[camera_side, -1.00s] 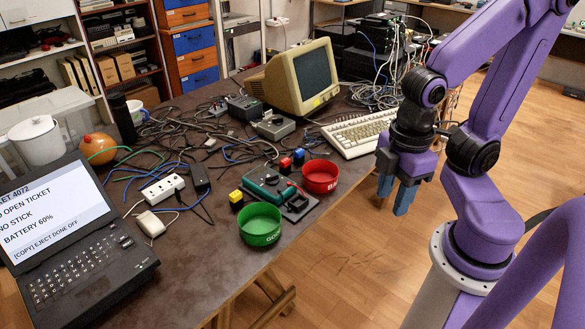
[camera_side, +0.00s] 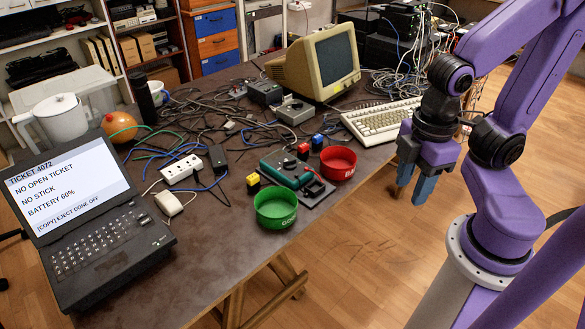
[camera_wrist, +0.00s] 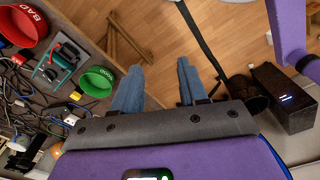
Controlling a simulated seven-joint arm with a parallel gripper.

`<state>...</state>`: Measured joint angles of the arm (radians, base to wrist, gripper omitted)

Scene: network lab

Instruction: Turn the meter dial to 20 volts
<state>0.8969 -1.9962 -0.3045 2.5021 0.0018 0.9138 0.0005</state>
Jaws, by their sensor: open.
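The meter (camera_side: 284,171) is a teal-green device lying on the table between a green bowl and a red bowl. A dark round knob shows on it, but its pointer and markings are too small to read. The meter also shows in the wrist view (camera_wrist: 66,54), at the left. My gripper (camera_side: 413,186) has blue fingers pointing down and hangs beyond the table's right edge, over the floor, well apart from the meter. In the wrist view my gripper (camera_wrist: 160,68) is open with nothing between its fingers.
The green bowl (camera_side: 276,214) and the red bowl (camera_side: 338,170) flank the meter closely. A dark tray (camera_side: 318,193) lies at its right. Small yellow, blue and red blocks, a power strip (camera_side: 182,170) and loose cables are nearby. A keyboard (camera_side: 382,121) and laptop (camera_side: 85,210) stand farther off.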

